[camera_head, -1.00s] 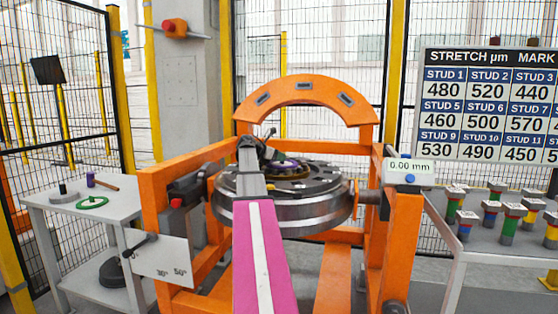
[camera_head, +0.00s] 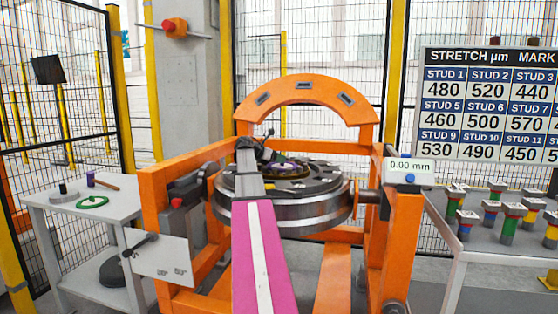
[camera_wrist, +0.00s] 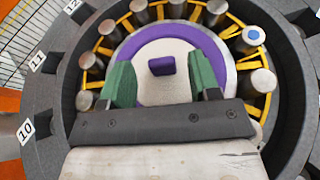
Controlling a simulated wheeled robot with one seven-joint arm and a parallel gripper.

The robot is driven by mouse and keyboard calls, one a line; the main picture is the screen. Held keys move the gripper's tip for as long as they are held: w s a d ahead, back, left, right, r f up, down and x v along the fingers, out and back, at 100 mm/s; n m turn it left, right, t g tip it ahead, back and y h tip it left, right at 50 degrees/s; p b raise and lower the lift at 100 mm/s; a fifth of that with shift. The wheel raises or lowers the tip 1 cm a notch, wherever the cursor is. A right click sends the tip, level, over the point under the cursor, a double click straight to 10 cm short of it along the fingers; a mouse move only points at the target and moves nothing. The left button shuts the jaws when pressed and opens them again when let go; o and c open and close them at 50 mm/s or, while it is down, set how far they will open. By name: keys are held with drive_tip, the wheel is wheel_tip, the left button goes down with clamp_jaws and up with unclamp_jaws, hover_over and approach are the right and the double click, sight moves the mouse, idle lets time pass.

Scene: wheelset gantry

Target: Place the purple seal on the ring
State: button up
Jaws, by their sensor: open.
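The purple seal (camera_wrist: 222,58) is a purple band around a pale disc, with a small purple block (camera_wrist: 161,65) at its middle. It lies inside the ring of round metal studs and yellow parts (camera_wrist: 258,80). In the head view the seal (camera_head: 284,165) shows as a small purple patch on top of the wheel assembly. My gripper (camera_wrist: 162,78) has green fingers, spread apart on either side of the purple block with clear gaps. It holds nothing. The gripper body hides the near part of the seal and ring.
An orange gantry frame (camera_head: 160,215) with an arch (camera_head: 308,92) surrounds the wheel (camera_head: 290,217). A left side table (camera_head: 70,225) bears a green ring (camera_head: 92,202) and small items. A right table (camera_head: 470,245) bears several coloured studs. Mesh fencing stands behind.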

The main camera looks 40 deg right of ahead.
drive_tip(key=v, duration=1.1)
